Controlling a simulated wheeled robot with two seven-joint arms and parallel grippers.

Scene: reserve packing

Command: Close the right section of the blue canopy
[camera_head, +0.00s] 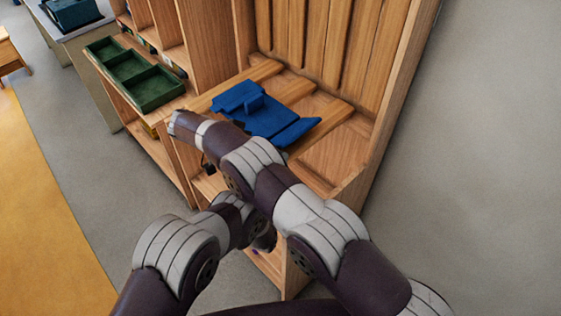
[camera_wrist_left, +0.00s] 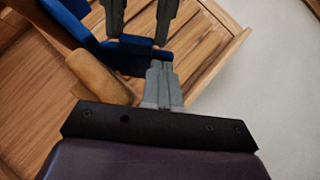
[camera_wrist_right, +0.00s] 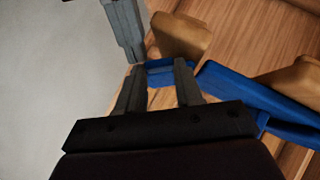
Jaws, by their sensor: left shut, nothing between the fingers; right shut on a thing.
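The blue canopy (camera_head: 265,121) lies on the wooden shelf in the head view, with a flap (camera_head: 297,132) reaching out at its right end and a small raised block near its middle. My right gripper (camera_wrist_right: 158,75) is shut on a blue piece of the canopy (camera_wrist_right: 160,66) in the right wrist view. My left gripper (camera_wrist_left: 160,78) is shut and empty, its fingertips just short of that blue piece (camera_wrist_left: 136,42) and the right fingers in the left wrist view. My arms cross in front of the shelf in the head view and largely hide both grippers.
A tan wooden block (camera_wrist_left: 100,76) sits close beside the left fingers. A tall wooden cabinet (camera_head: 340,50) rises behind the canopy. A green divided tray (camera_head: 135,75) stands on a unit at left. Open grey floor (camera_head: 470,150) lies at right.

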